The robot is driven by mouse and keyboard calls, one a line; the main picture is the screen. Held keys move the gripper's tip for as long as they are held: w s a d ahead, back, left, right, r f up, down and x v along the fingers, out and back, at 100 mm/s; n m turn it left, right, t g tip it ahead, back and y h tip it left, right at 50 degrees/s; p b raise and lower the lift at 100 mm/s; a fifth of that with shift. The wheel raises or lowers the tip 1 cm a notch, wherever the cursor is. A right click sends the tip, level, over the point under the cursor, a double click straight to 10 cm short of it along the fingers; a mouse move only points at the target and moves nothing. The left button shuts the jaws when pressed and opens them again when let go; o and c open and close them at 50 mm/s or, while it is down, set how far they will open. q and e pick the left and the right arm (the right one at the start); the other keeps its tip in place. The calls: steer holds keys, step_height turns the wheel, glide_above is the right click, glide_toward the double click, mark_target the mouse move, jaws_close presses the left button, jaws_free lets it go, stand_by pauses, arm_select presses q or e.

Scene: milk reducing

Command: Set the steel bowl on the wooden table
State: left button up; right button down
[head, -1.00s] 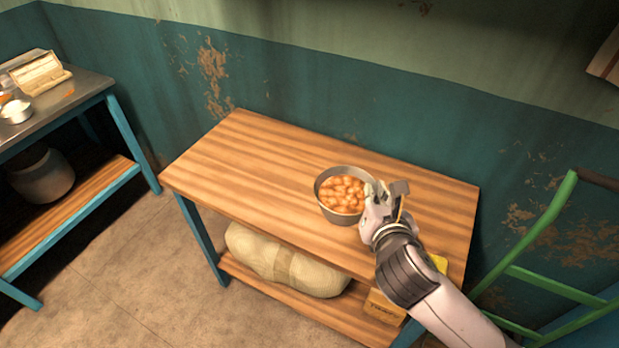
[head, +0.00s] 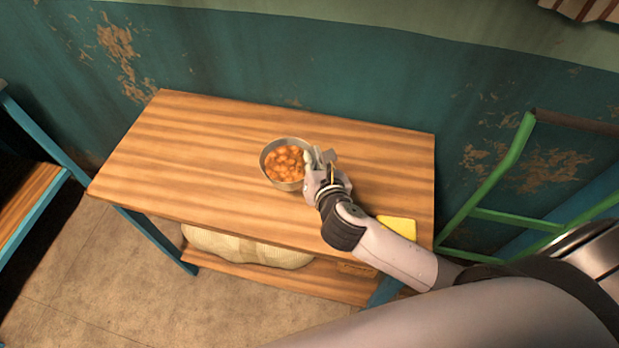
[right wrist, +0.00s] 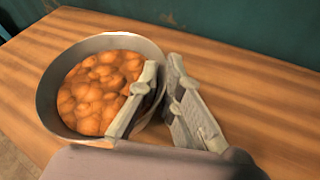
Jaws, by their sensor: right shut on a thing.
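The steel bowl (head: 266,172) holds orange-brown round pieces and is upright over the middle of the wooden table (head: 190,150). My right gripper (head: 318,160) is shut on the bowl's right rim. In the right wrist view the bowl (right wrist: 52,92) shows at the left, with one finger inside the rim and one outside; the gripper (right wrist: 160,92) pinches the wall between them. I cannot tell for sure whether the bowl's base touches the tabletop. My left gripper is not in view.
A yellow thing (head: 397,227) is at the table's front right, beside my right forearm. A green metal frame (head: 500,215) stands to the right. A pale sack (head: 240,246) lies on the lower shelf. The tabletop's left part is clear.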

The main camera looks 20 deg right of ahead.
steer(key=f, duration=0.5)
steer(key=shift+w, duration=0.2)
step_height(320, 180, down, 3)
steer(key=shift+f+b, duration=0.2)
steer(key=shift+b, duration=0.2)
steer(key=shift+f, duration=0.2)
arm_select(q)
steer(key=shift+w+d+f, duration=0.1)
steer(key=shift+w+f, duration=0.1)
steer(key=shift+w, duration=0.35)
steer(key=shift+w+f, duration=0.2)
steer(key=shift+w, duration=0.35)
arm_select(e)
steer(key=c, duration=2.2)
jaws_free()
steer(key=shift+f, duration=0.1)
steer(key=o, duration=0.4)
steer(key=shift+s, duration=0.1)
steer(key=shift+o, duration=0.2)
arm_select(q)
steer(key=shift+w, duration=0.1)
